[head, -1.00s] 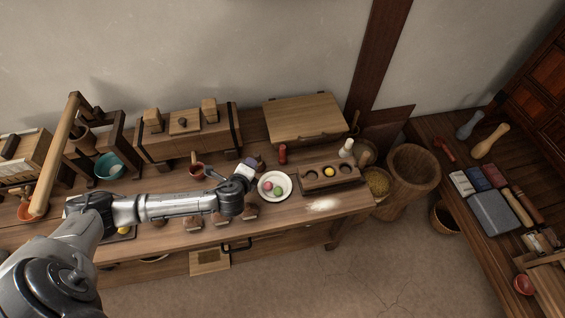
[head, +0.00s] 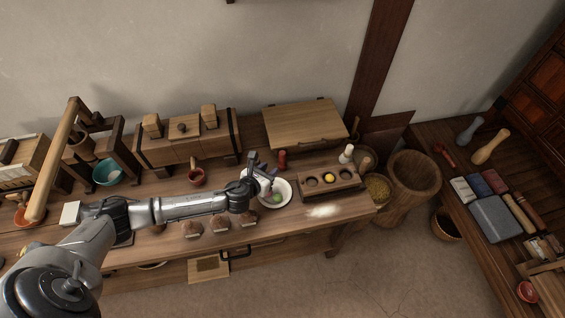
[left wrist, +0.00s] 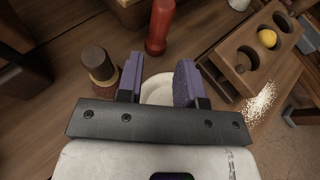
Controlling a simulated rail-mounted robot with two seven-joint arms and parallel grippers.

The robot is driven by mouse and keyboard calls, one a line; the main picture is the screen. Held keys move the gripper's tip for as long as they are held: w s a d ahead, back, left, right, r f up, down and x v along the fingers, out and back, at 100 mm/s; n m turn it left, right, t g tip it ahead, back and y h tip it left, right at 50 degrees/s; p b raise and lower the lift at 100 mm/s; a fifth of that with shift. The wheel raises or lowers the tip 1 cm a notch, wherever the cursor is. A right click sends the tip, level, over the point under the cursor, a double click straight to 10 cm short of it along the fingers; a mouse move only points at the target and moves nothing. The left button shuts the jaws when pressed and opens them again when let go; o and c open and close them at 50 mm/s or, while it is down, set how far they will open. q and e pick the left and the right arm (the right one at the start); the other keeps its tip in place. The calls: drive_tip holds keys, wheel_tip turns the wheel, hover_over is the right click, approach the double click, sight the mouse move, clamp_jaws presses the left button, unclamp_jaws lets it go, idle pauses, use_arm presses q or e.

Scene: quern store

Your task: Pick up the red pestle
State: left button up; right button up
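The red pestle (head: 282,158) stands upright on the long wooden table, behind the white bowl. It also shows in the left wrist view (left wrist: 160,27), beyond the finger gap and apart from the fingers. My left gripper (head: 269,175) is over the bowl's back left part, in front and to the left of the pestle. In the left wrist view its two purple fingers (left wrist: 158,78) are spread with nothing between them. My right gripper is in neither view.
The white bowl (head: 287,187) holds a green ball (head: 277,197). A wooden block with round hollows (head: 345,178) stands right of the bowl. A dark-topped wooden piece (left wrist: 98,66) stands close left of the fingers. A wooden board (head: 305,122) lies behind the pestle.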

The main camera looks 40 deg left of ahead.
sight(280, 161)
use_arm(q)
drive_tip(key=x, duration=0.4)
drive_tip(key=shift+b, duration=0.4)
drive_tip(key=b+x, duration=0.1)
drive_tip(key=x, duration=0.1)
drive_tip(key=b+x, duration=0.1)
drive_tip(key=x, duration=0.1)
drive_tip(key=shift+s+f, duration=0.15)
drive_tip(key=shift+f, duration=0.15)
drive_tip(key=shift+w+a+f, duration=0.1)
drive_tip(key=shift+w+f, duration=0.1)
drive_tip(key=shift+w, duration=0.45)
drive_tip(key=shift+c, duration=0.5)
drive_tip(key=c, duration=0.5)
